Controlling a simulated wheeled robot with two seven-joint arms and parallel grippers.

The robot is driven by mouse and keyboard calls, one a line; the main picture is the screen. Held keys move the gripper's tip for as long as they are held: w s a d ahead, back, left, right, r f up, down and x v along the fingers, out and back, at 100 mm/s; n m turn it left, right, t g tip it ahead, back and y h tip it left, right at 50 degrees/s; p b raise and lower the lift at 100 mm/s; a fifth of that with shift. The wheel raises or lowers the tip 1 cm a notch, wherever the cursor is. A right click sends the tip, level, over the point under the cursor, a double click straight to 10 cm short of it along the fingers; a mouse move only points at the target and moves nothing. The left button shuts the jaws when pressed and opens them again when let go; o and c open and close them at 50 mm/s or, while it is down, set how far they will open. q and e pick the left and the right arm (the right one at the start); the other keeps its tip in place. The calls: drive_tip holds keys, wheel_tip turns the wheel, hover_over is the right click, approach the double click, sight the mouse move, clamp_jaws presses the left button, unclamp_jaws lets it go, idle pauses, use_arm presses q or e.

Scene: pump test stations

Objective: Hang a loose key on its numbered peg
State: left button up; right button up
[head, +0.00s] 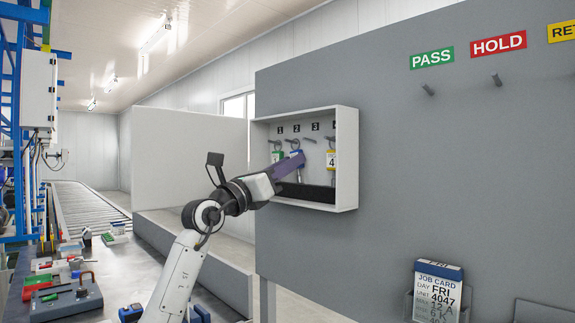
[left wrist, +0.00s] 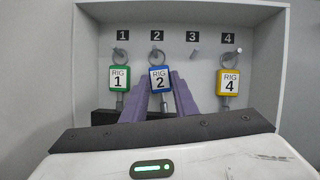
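The blue-tagged key marked RIG 2 (left wrist: 160,79) is at the peg under number 2 in the left wrist view, its ring (left wrist: 157,52) at that peg. My left gripper (left wrist: 163,88) has its purple fingers on both sides of this tag, seemingly touching it, and looks shut on it. In the head view the left gripper (head: 289,166) reaches into the key cabinet (head: 347,160). The green RIG 1 key (left wrist: 119,79) hangs on peg 1 and the yellow RIG 4 key (left wrist: 229,82) on peg 4. Peg 3 (left wrist: 195,54) is bare. My right gripper is out of view.
The cabinet has raised side walls and a dark strip (head: 305,192) along its bottom. A job card holder (head: 437,290) and PASS and HOLD signs (head: 498,44) are on the grey panel to the right. A bench with tools (head: 70,297) is at the lower left.

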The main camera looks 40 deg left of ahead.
use_arm(q)
drive_tip(key=o, duration=0.5)
